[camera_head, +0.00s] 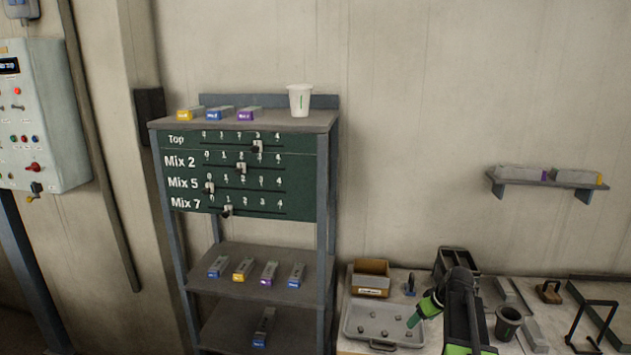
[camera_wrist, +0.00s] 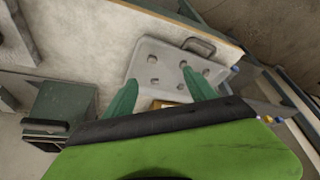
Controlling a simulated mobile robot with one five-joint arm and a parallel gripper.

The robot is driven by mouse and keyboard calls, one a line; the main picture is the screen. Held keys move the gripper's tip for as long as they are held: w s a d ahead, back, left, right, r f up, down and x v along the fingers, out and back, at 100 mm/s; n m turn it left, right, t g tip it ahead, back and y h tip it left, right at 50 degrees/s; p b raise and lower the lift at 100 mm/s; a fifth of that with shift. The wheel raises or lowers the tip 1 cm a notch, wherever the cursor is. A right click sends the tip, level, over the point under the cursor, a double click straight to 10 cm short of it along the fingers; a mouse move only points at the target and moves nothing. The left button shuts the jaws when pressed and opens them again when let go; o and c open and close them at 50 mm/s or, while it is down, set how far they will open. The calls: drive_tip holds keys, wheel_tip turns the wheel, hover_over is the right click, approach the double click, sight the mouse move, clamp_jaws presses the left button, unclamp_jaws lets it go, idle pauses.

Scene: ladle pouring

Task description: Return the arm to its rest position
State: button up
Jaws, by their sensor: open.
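My gripper (camera_head: 414,319) is at the lower right in the head view, at the end of my green and black arm. Its green fingertips point down to the left over the right part of a grey tray (camera_head: 352,333). In the wrist view my gripper (camera_wrist: 160,77) shows two green fingers spread apart, with nothing between them. Beyond the fingers lies the tray (camera_wrist: 141,62), with its handle and several small grey lumps in it. The height of the fingers above the tray is hard to tell.
A cardboard box (camera_head: 371,285), a dark cup (camera_head: 508,324) and a black metal stand (camera_head: 597,320) are on the bench around my arm. A shelf rack (camera_head: 330,200) with a white cup (camera_head: 300,100) stands left. A wall shelf (camera_head: 545,182) hangs right. Open air lies above the bench.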

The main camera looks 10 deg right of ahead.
drive_tip(key=a+f+n+g, duration=0.1)
drive_tip(key=a, duration=1.5)
drive_tip(key=s+a+f+g, duration=0.1)
drive_tip(key=s+a, duration=0.3)
drive_tip(key=a, duration=0.3)
drive_tip(key=s+a+f+g, duration=0.1)
drive_tip(key=s+a, duration=0.3)
drive_tip(key=a, duration=0.3)
drive_tip(key=s+m+g+h, duration=0.1)
drive_tip(key=s+m, duration=0.3)
drive_tip(key=s, duration=0.2)
drive_tip(key=shift+d+g+b, duration=0.3)
drive_tip(key=shift+d+b, duration=0.15)
